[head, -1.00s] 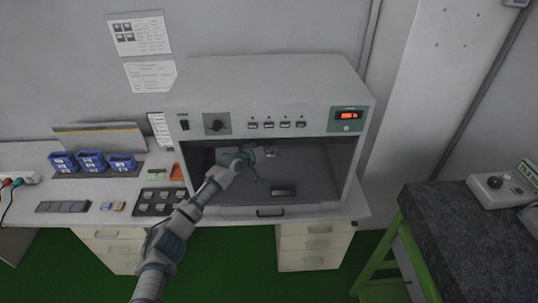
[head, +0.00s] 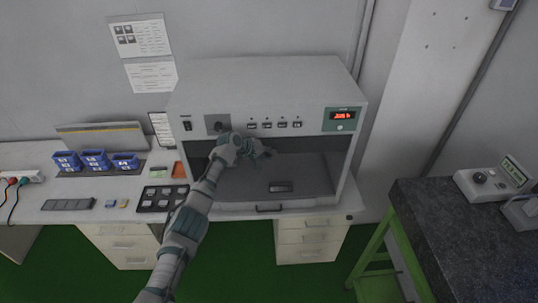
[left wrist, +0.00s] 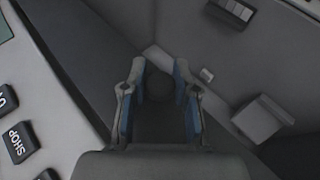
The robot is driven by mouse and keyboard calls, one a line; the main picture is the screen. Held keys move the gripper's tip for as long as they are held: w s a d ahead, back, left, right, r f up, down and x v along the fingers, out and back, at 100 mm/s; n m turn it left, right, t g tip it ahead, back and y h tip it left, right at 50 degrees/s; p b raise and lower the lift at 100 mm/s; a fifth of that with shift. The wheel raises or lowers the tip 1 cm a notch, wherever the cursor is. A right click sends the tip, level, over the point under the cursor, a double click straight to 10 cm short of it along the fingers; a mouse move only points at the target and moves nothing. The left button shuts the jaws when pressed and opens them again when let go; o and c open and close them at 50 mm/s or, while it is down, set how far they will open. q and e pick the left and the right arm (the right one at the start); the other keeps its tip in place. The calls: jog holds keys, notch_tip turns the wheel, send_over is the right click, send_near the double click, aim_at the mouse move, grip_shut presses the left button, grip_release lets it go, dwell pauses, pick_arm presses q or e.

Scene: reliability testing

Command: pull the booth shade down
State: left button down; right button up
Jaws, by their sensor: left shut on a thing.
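The grey viewing booth (head: 265,80) stands on the bench, its front open below a panel of switches. A dark band (head: 312,145) shows at the top of the opening. I cannot clearly make out the shade's edge. My left gripper (head: 264,153) is at the top of the opening, just below the panel buttons. In the left wrist view, my left gripper's fingers (left wrist: 160,95) stand on both sides of a dark round thing (left wrist: 159,87), shut on it. I cannot tell whether this belongs to the shade. My right gripper is not in view.
A handle (head: 269,208) is at the booth's lower front edge. Blue bins (head: 95,160) and a black tray (head: 160,198) are on the bench at left. A dark-topped table (head: 450,230) stands at right.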

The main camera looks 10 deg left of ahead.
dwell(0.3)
pick_arm(q)
jog(key=c, duration=0.9)
grip_release()
jog(key=shift+w+f, duration=0.1)
jog(key=shift+a, duration=0.1)
jog(key=v, duration=1.1)
jog(key=shift+a+r, duration=0.25)
